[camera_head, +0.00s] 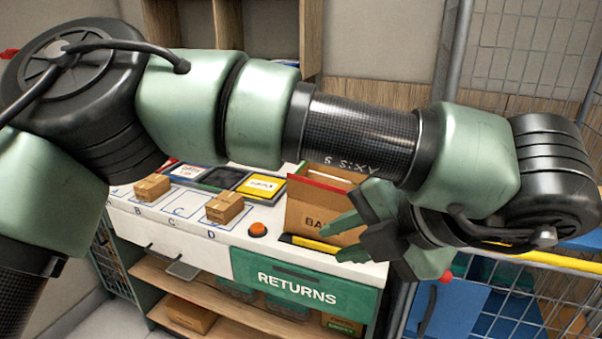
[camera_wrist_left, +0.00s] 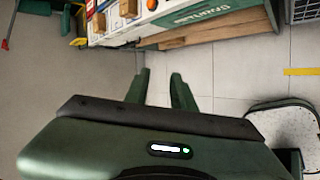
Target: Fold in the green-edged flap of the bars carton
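The bars carton (camera_head: 308,207) is an open brown box at the right end of the white counter, lettering "BA" partly visible. A red-edged flap shows at its top. A small green edge shows near its upper left corner, but I cannot tell whether it is the green-edged flap. My left arm crosses in front and hides the carton's upper right. My left gripper (camera_head: 343,238) has its green fingers apart in front of the carton's right side; I cannot tell if they touch it. In the left wrist view the fingers (camera_wrist_left: 160,92) are apart with nothing between them. My right gripper is out of view.
Two small brown boxes (camera_head: 152,187) (camera_head: 225,207) sit on marked spots on the counter (camera_head: 180,228). An orange button (camera_head: 258,230) is left of the carton. A green RETURNS panel (camera_head: 300,288) hangs below. A wire cage and blue bin (camera_head: 447,310) stand at right.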

